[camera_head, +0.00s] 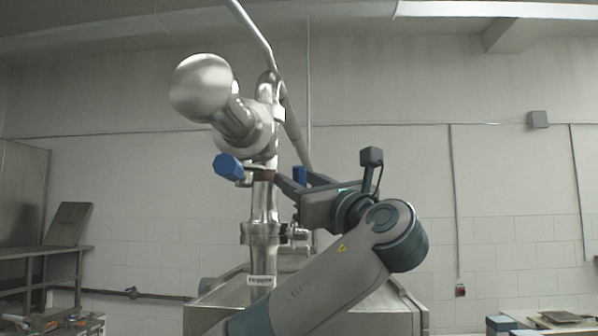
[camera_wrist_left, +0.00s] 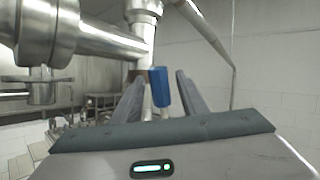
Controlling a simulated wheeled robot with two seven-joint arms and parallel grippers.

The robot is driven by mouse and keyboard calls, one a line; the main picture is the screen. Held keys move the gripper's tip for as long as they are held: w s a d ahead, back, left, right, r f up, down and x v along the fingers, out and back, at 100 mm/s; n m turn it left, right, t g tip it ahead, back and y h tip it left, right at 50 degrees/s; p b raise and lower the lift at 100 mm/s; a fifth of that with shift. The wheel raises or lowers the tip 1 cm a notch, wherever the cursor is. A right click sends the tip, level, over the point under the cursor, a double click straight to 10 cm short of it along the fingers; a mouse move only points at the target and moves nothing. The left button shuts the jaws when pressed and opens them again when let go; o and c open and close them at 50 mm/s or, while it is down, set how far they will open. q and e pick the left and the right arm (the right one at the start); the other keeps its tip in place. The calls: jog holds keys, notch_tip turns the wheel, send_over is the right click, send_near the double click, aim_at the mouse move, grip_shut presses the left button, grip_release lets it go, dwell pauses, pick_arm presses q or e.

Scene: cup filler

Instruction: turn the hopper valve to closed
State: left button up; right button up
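The hopper's steel pipe (camera_head: 263,205) stands upright in the middle of the head view, with a "Hopper" label low on it. A blue handle (camera_head: 228,167) sticks out to its left. A second blue grip (camera_head: 299,174) shows just right of the pipe, partly hidden behind my left gripper (camera_head: 284,184). In the left wrist view, one blue grip (camera_wrist_left: 160,88) appears between the two spread fingers of my left gripper (camera_wrist_left: 157,98), beside a brown piece. The fingers look apart from it, though contact is hard to judge. My right gripper is out of view.
A large steel cylinder (camera_head: 201,87) and pipework stand above and left of the gripper. A steel cabinet (camera_head: 210,306) is below. A metal table (camera_head: 46,250) is at far left, and cluttered items are at lower right. Space right of my arm is free.

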pick_arm(q)
jog(key=shift+w, duration=0.1)
grip_shut()
